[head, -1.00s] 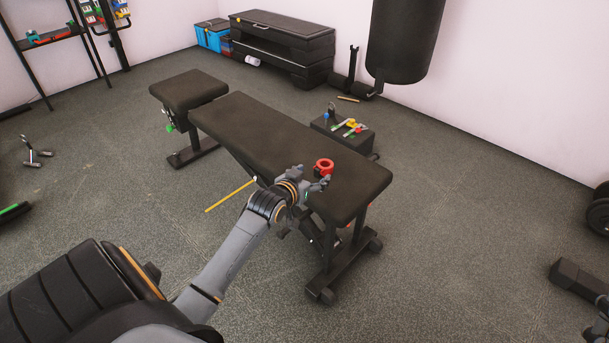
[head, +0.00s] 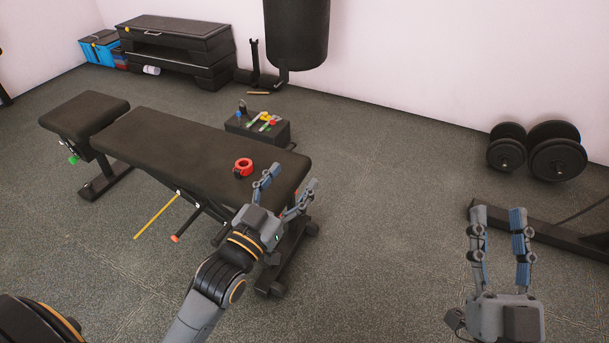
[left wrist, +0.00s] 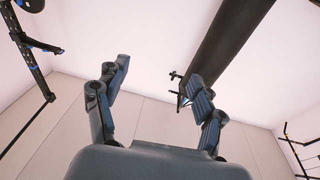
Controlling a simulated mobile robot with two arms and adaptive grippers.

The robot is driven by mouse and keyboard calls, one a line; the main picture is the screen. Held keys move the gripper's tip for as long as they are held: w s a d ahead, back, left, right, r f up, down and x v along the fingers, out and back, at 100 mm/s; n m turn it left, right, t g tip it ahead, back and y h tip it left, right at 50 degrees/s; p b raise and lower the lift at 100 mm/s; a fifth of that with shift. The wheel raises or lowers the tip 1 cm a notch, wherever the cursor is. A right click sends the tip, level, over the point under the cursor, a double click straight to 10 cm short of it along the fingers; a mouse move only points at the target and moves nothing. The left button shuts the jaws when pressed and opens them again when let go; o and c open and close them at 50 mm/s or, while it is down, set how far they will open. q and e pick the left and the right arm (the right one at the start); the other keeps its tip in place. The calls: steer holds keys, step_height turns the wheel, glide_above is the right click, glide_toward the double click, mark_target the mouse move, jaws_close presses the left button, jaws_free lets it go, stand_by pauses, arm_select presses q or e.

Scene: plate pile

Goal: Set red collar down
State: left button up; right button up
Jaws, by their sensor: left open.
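The red collar (head: 243,167) lies on the black padded top of the bench (head: 190,143), near the bench's right end. My left gripper (head: 287,187) is open and empty. It is to the right of the collar in the head view, over the bench's near right end, and apart from the collar. In the left wrist view its two fingers (left wrist: 155,88) stand wide apart with nothing between them, and the collar is not seen there. My right gripper (head: 498,218) is at the lower right, over the floor, with its fingers apart and nothing between them.
A black box (head: 258,127) with small coloured clamps stands behind the bench. A punching bag (head: 297,30) hangs at the back. Dumbbells (head: 555,158) lie by the right wall. A dark frame (head: 555,233) is on the floor behind my right gripper. The floor right of the bench is clear.

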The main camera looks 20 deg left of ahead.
arm_select(q)
steer(key=s+d+r+t+h, duration=0.3)
steer(key=s+d+r, duration=0.3)
steer(key=r, duration=0.5)
steer(key=shift+s+d+m, duration=0.35)
steer(key=shift+s+m, duration=0.05)
steer(key=shift+s, duration=0.6)
steer(key=shift+f, duration=0.1)
